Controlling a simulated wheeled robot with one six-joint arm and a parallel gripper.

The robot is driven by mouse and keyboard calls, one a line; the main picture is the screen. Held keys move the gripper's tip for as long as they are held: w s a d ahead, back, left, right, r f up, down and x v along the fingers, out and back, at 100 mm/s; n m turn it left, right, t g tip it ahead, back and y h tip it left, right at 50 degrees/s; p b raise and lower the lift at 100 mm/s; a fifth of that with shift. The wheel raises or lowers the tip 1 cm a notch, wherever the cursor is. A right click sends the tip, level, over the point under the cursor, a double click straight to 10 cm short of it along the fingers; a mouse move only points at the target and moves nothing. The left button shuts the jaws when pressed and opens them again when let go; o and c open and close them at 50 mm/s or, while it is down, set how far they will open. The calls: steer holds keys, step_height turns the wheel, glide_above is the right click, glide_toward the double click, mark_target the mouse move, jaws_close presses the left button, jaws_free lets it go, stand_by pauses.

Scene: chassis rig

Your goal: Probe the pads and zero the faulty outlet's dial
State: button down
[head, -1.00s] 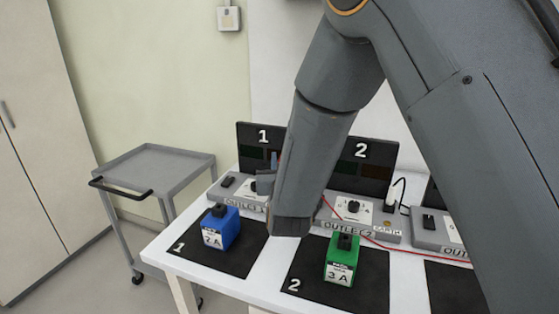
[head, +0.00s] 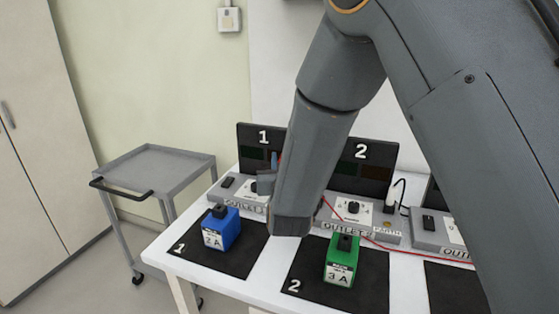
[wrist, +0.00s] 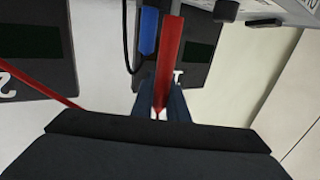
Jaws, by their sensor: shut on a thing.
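My gripper (wrist: 163,105) is shut on a red probe (wrist: 170,50); a thin red lead (wrist: 45,88) trails left in the wrist view. In the head view my forearm hides the probe and most of the gripper. A blue handle (wrist: 148,32) with a black cord is beside the probe. Outlet 1 (head: 228,192) is partly covered by my arm. Outlet 2 (head: 370,228) shows its dial (head: 353,207). Dark panels 1 (head: 250,135) and 2 (head: 385,155) stand behind. The probe tip's contact with any pad cannot be told.
A blue 2 A block (head: 222,230) stands on mat 1 (head: 240,262). A green 3 A block (head: 342,262) stands on mat 2 (head: 310,265). A third outlet (head: 432,235) is partly hidden by my arm. An empty grey cart (head: 155,165) stands left of the white table.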

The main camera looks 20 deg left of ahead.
step_height(320, 180, up, 7)
steer(key=p, duration=0.3)
steer(key=shift+f, duration=0.15)
stand_by(2.1)
